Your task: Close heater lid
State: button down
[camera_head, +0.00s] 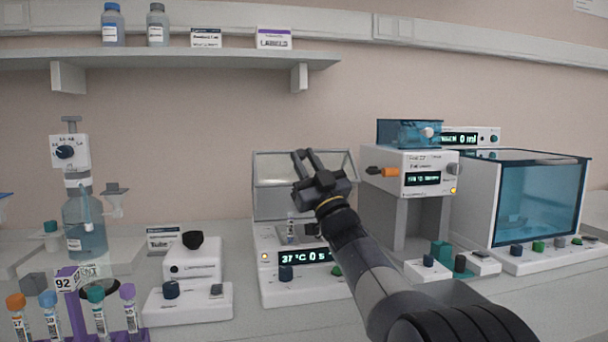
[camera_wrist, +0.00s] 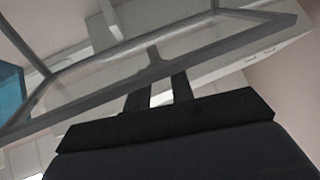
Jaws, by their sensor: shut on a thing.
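The heater (camera_head: 300,285) is a white box with a display reading 37°C 0 s, at the middle of the bench in the head view. Its clear, grey-framed lid (camera_head: 272,170) stands raised at the back of the heater. My gripper (camera_head: 304,153) is at the lid's upper part, reaching up in front of it. In the wrist view the lid (camera_wrist: 215,45) crosses ahead of the gripper (camera_wrist: 160,82), whose two fingers meet it near a small grip piece on the frame. The fingers are shut on the lid; the exact contact is partly hidden.
A white device (camera_head: 412,175) on a stand, with an orange-tipped knob, is close to the right of my arm. A blue-windowed cabinet (camera_head: 540,200) stands farther right. A small mixer (camera_head: 192,260) and a purple tube rack (camera_head: 75,300) are on the left. A shelf (camera_head: 200,58) is above.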

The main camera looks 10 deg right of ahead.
jog(key=shift+s+f+y+b, duration=0.3)
jog(key=shift+s+b, duration=0.05)
jog(key=shift+b, duration=0.2)
jog(key=c, duration=1.2)
grip_release()
jog(key=shift+r, duration=0.1)
notch_tip(320, 180, up, 10)
jog(key=p, duration=0.3)
jog(key=shift+p, duration=0.4)
